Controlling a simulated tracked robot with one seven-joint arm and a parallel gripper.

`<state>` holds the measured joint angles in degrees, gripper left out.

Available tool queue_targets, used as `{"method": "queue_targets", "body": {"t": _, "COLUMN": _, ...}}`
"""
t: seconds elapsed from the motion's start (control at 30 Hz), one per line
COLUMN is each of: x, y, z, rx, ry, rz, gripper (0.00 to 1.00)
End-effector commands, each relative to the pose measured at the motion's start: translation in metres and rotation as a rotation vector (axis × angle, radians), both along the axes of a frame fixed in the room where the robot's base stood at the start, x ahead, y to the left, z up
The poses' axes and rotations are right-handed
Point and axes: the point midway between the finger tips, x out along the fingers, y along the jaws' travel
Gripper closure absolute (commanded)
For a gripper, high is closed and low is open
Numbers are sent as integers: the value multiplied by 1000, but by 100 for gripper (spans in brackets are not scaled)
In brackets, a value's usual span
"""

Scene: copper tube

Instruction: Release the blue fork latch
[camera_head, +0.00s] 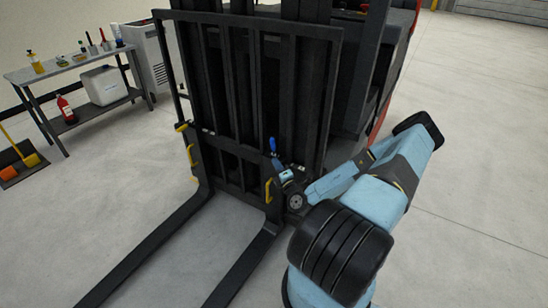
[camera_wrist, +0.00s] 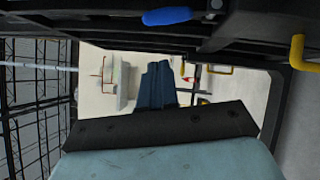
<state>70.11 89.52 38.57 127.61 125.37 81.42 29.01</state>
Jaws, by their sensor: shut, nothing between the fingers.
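The blue fork latch (camera_head: 273,145) stands upright on the dark fork carriage, just above the right fork, in the head view. In the wrist view the blue latch handle (camera_wrist: 167,16) lies across the top edge of the picture. My gripper (camera_head: 278,165) is close below the latch in the head view. It is shut and holds nothing. From the head view I cannot tell whether it touches the latch. In the wrist view the latch handle appears clear of my gripper (camera_wrist: 158,80), whose fingers are partly hidden behind its dark body.
Two long forks (camera_head: 150,250) reach toward the front left. Yellow clips (camera_head: 268,191) sit on the forks' uprights. The black carriage frame (camera_head: 250,30) and the forklift body stand close behind. A workbench (camera_head: 70,72) stands at the left. The floor at the right is clear.

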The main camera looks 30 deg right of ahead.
Motion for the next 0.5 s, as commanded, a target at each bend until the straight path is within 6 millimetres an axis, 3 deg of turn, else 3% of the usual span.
{"method": "queue_targets", "body": {"t": 0.2, "x": -32, "y": 0, "z": -4, "rx": -1, "ry": 1, "rz": -2, "gripper": 100}}
{"method": "queue_targets", "body": {"t": 0.5, "x": -46, "y": 0, "z": -5, "rx": -1, "ry": 0, "rz": -3, "gripper": 100}}
